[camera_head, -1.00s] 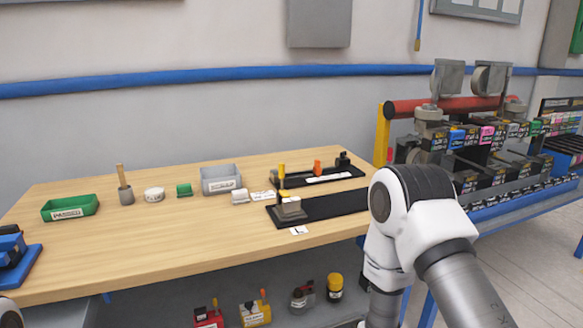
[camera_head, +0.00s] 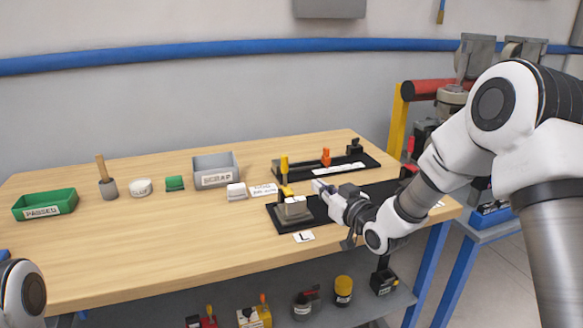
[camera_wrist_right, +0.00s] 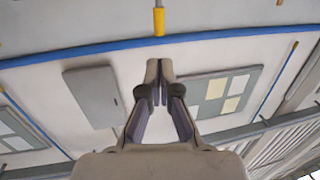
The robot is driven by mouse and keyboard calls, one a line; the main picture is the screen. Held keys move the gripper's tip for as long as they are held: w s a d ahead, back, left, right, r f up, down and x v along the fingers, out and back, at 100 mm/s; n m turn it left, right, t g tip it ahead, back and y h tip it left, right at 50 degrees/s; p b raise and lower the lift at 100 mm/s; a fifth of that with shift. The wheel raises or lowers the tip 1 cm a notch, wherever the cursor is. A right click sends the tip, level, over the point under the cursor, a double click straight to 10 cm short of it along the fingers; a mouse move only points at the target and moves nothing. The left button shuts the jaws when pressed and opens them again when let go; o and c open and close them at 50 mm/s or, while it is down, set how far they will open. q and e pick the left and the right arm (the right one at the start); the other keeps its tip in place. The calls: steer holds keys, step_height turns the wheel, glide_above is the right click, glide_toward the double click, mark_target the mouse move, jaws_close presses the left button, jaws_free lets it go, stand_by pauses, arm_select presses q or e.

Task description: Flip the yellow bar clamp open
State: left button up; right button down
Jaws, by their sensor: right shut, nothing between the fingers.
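An upright yellow handle (camera_head: 284,165) stands at the left end of the rear black fixture (camera_head: 370,173). A second, low yellow part (camera_head: 287,191) shows at a grey block (camera_head: 293,211) on the front black plate (camera_head: 281,227). I cannot tell which belongs to the bar clamp. My right gripper (camera_head: 318,186) is shut and empty over the front plate, right of the block and apart from both yellow parts. In the right wrist view its closed fingertips (camera_wrist_right: 158,76) point towards a yellow-ended piece (camera_wrist_right: 159,22) at the top edge. My left gripper is out of view.
An orange upright handle (camera_head: 326,157) and a black one (camera_head: 354,148) stand on the rear fixture. A grey scrap bin (camera_head: 216,180) and green tray (camera_head: 45,211) stand left. The table's front left is clear.

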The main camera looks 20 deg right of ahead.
mark_target(286, 164)
steer(key=p+x, duration=0.2)
steer(key=x, duration=1.2)
steer(key=shift+f+p, duration=0.15)
steer(key=shift+p, duration=0.2)
